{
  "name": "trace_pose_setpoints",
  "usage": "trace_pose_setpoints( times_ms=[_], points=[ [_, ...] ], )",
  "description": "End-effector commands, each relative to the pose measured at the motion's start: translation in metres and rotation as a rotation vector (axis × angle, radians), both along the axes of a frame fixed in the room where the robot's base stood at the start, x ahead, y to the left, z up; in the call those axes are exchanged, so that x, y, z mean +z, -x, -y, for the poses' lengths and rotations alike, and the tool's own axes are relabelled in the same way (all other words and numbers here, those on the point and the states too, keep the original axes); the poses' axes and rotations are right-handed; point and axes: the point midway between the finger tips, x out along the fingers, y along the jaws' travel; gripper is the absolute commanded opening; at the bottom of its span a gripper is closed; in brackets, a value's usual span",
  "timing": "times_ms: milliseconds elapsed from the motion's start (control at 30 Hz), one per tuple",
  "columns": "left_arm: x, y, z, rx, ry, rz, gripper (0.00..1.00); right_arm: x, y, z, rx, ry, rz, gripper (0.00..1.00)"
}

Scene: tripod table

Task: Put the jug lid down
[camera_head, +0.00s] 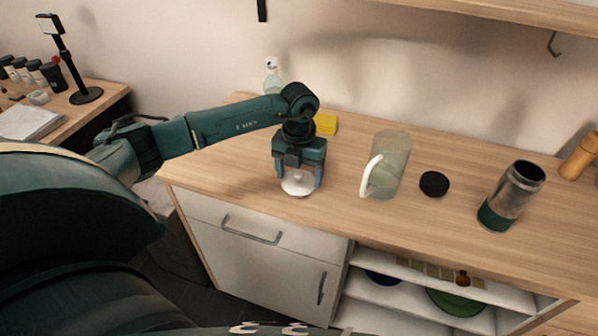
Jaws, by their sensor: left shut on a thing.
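My left gripper (297,184) points down over the left part of the wooden counter, with its two fingers on either side of a white round lid (298,186). It is shut on this jug lid, which is at or just above the counter surface; I cannot tell whether it touches. The clear jug (393,162) with a white handle stands upright to the right of the gripper, and no lid shows on it. My right gripper is not in view.
A black round lid (433,184) lies right of the jug. A steel and green tumbler (511,196) stands further right. A yellow sponge (326,124) and a spray bottle (272,76) are behind my left arm. The wooden counter (345,221) is clear near its front edge.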

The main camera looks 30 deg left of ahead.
Motion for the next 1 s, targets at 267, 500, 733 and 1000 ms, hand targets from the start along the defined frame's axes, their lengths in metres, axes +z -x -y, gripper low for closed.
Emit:
trace_pose_setpoints(
  times_ms=[267, 500, 733, 1000],
  points=[
    [-0.003, 0.0, 0.0, 0.0, 0.0, 0.002, 0.52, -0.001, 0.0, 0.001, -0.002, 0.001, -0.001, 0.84],
    [-0.004, 0.0, 0.0, 0.0, 0.0, 0.001, 0.86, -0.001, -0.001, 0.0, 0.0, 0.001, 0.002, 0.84],
    [-0.004, 0.0, 0.0, 0.0, 0.0, 0.001, 0.95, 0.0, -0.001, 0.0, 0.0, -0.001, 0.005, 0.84],
    [0.008, -0.001, 0.0, -0.001, 0.0, 0.004, 0.95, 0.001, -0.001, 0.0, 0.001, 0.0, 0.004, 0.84]
  ],
)
